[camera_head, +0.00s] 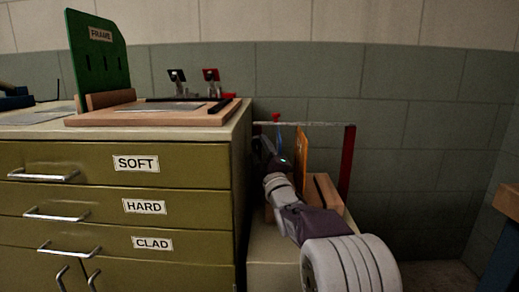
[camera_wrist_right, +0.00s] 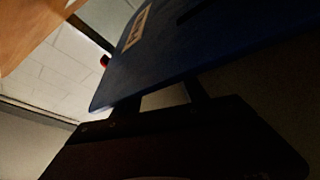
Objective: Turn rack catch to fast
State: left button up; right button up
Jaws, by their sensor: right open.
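The rack (camera_head: 349,160) stands right of the drawer cabinet, with a red upright and a pale top bar. A small red piece (camera_head: 276,116), probably the catch, sits on the bar near its left end. A small red piece also shows in the right wrist view (camera_wrist_right: 104,61), beyond the edge of a blue panel (camera_wrist_right: 190,45). My right gripper (camera_head: 277,150) is in the rack area, below the bar and the red piece. In its wrist view the open fingers (camera_wrist_right: 168,98) are close to the blue panel; contact cannot be told. The catch's setting cannot be read. My left gripper is not in view.
An orange panel (camera_head: 302,150) and wooden boards (camera_head: 325,192) stand in the rack beside my right arm. The olive cabinet (camera_head: 190,165) closes off the left side. A green frame template (camera_head: 98,55) and clamps (camera_head: 211,78) are on its top. A bench edge (camera_head: 508,198) is at far right.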

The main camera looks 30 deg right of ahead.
jog(key=shift+w, duration=0.25)
jog(key=shift+c, duration=0.3)
grip_shut()
jog(key=shift+a+f+m+h+b, duration=0.1)
jog(key=shift+f+m+h+b, duration=0.3)
jog(key=shift+m+b, duration=0.7)
jog(key=shift+r+m+h+b, duration=0.3)
jog(key=shift+m+h+b, duration=0.25)
jog(key=shift+m, duration=0.25)
jog(key=shift+r, duration=0.1)
